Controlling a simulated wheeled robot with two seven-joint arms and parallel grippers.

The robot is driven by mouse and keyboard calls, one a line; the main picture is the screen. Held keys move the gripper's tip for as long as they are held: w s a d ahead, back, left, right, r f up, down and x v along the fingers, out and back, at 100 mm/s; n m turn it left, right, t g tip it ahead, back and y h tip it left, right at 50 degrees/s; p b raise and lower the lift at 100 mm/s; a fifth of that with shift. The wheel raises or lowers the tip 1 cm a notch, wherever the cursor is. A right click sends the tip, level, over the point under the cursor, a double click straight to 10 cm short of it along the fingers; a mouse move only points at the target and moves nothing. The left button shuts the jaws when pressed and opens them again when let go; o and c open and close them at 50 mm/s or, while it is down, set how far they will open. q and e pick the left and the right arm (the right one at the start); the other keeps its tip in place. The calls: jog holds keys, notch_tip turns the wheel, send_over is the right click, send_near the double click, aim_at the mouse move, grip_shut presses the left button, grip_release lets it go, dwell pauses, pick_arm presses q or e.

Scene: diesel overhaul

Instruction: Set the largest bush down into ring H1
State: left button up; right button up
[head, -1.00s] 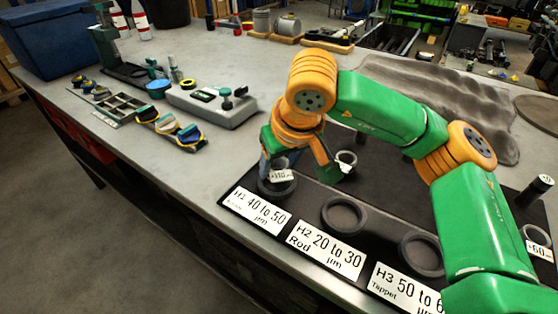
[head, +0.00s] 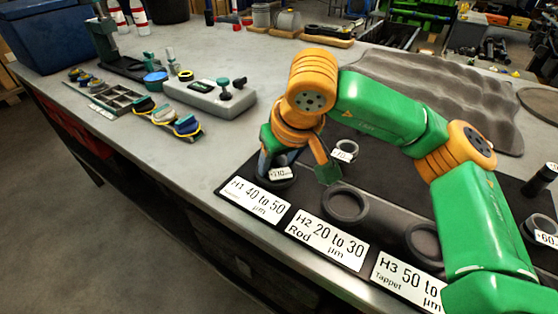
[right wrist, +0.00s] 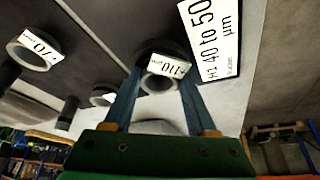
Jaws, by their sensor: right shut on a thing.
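The largest bush (head: 281,173), a grey ring with a white tag reading 110, is at ring H1 (head: 277,184), behind the "H1 40 to 50 µm" label (head: 255,201). My right gripper (head: 280,160) reaches down over it and is shut on it. In the right wrist view the bush (right wrist: 163,82) is upright between the two blue fingers (right wrist: 158,95), with the dark ring (right wrist: 148,50) around or just below it. I cannot tell whether it is fully seated. My left gripper is not in view.
Empty rings H2 (head: 345,204) and H3 (head: 423,240) lie to the right on the dark mat. A smaller tagged bush (head: 344,151) stands behind, and another tagged bush (head: 543,238) is at the far right. A grey gauge box (head: 210,98) stands at the left.

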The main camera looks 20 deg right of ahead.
jog(key=shift+s+f, duration=0.25)
jog(key=shift+f, duration=0.3)
jog(key=o, duration=1.4)
jog(key=shift+o, duration=0.3)
jog(key=shift+d, duration=0.1)
jog(key=shift+r, duration=0.3)
jog(key=v, duration=0.7)
jog(key=shift+r, duration=0.3)
jog(key=shift+w, duration=0.25)
